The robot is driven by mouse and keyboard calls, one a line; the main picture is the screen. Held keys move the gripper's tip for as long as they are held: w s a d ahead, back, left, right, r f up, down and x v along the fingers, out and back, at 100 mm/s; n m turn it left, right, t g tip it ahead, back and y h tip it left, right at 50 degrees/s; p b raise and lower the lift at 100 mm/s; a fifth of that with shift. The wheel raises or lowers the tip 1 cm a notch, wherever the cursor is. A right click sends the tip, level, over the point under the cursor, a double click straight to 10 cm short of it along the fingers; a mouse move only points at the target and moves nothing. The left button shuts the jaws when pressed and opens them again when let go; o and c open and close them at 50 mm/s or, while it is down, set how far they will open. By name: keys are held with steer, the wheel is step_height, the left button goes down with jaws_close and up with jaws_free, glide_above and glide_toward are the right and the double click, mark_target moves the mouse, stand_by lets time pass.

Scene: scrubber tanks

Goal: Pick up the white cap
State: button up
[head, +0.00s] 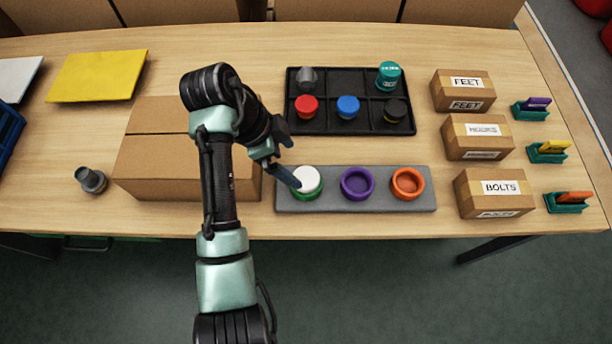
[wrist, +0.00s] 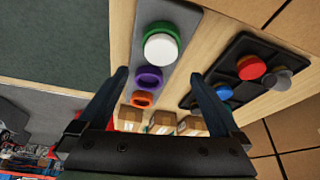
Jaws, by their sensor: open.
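The white cap (head: 307,179) sits on the green ring (head: 306,195) at the left end of the grey block (head: 333,204). The cap also shows in the wrist view (wrist: 161,49), at the upper middle, beyond my fingertips. My gripper (head: 292,165) is open and empty. In the head view one finger overlaps the cap's left edge, and the other is farther back. In the wrist view the cap lies apart from the fingers, ahead of the gap between them (wrist: 160,75). The exact height of my fingers above the cap is hard to tell.
Purple (head: 357,184) and orange (head: 408,184) rings sit right of the cap on the block. A black tray (head: 330,124) with red, blue, black, teal and grey pieces lies behind. A cardboard box (head: 150,172) stands left, partly under my arm. Labelled boxes (head: 495,192) stand right.

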mark_target(307, 177)
steer(key=x, duration=0.8)
steer(key=shift+w+a+f, duration=0.1)
steer(key=shift+f, duration=0.3)
steer(key=c, duration=1.6)
